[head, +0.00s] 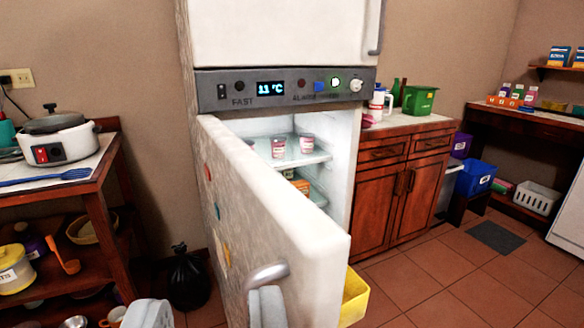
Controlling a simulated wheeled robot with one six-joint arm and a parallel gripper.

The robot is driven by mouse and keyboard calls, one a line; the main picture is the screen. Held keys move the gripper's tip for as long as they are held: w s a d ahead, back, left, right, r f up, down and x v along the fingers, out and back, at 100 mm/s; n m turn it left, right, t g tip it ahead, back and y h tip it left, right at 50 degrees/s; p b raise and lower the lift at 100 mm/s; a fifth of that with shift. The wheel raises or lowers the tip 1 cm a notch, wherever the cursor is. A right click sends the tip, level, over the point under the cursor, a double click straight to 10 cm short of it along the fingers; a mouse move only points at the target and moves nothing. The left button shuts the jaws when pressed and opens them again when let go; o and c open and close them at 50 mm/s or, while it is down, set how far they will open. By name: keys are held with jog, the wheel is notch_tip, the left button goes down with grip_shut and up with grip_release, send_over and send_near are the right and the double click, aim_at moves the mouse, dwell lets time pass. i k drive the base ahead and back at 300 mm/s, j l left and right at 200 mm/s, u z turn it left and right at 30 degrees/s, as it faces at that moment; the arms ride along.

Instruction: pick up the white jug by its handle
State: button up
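No white jug can be made out for certain. A small white item (388,104) stands on the counter right of the fridge, partly hidden, and it is too small to tell whether it is a jug. My gripper (208,314) shows at the bottom edge as two pale grey fingers set wide apart, with nothing seen between them. The right finger overlaps the handle (268,273) of the fridge door in the picture; I cannot tell whether they touch.
The white fridge door (290,205) stands open towards me; small cups (307,143) sit on a shelf inside. A yellow bin (353,298) shows behind the door's lower right. A cooker (60,140) stands on the left table, a black bag (188,280) on the floor.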

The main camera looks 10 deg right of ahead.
aim_at(375, 107)
jog(key=l, duration=0.75)
jog(key=i+l, duration=0.15)
jog(key=l, duration=1.3)
jog(key=i+l, duration=0.5)
jog(key=l, duration=0.15)
jog(key=i+l, duration=1.05)
jog(key=l, duration=0.25)
jog(key=i+l, duration=0.25)
jog(key=i, duration=0.25)
jog(key=i+l, duration=0.25)
jog(key=i, duration=0.25)
